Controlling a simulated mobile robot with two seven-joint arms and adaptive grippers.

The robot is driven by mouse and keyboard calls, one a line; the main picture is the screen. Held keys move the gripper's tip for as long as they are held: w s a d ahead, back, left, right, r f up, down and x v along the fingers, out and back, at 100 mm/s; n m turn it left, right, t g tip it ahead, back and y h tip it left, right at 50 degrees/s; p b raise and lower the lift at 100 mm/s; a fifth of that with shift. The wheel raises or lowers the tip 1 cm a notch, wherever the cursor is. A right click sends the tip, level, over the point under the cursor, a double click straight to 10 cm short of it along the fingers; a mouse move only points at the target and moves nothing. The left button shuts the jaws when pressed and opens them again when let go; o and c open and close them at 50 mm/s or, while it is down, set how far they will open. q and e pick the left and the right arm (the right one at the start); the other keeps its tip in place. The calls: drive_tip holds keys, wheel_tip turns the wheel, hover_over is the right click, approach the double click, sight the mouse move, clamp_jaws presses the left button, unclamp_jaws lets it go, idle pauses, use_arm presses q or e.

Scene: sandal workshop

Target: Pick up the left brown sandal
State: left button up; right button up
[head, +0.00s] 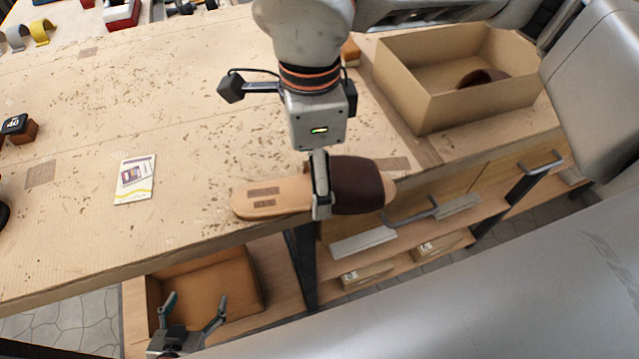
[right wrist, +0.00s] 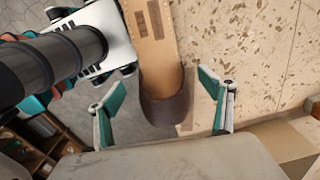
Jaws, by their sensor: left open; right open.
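A brown sandal (head: 268,200) with a tan footbed and a dark brown strap (head: 358,187) lies at the table's front edge, its strap end seeming to reach past the edge. It also shows in the right wrist view (right wrist: 165,95). My right gripper (head: 321,186) is over the sandal near the back of the strap. In the right wrist view its open fingers (right wrist: 166,108) stand on either side of the sandal, with a gap on each side. My left gripper (head: 195,306) is open and empty, low at the bottom left, in front of the table.
An open cardboard box (head: 428,105) with a dark brown item (head: 482,77) inside stands at the back right. A card (head: 135,180) lies on the table (head: 75,225) at left. Shelves with a bin (head: 255,275) are below. The table left of the sandal is mostly clear.

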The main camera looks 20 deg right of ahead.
drive_tip(key=shift+d+f, duration=0.1)
drive_tip(key=shift+f, duration=1.4)
drive_tip(key=shift+c, duration=0.3)
drive_tip(key=c, duration=1.4)
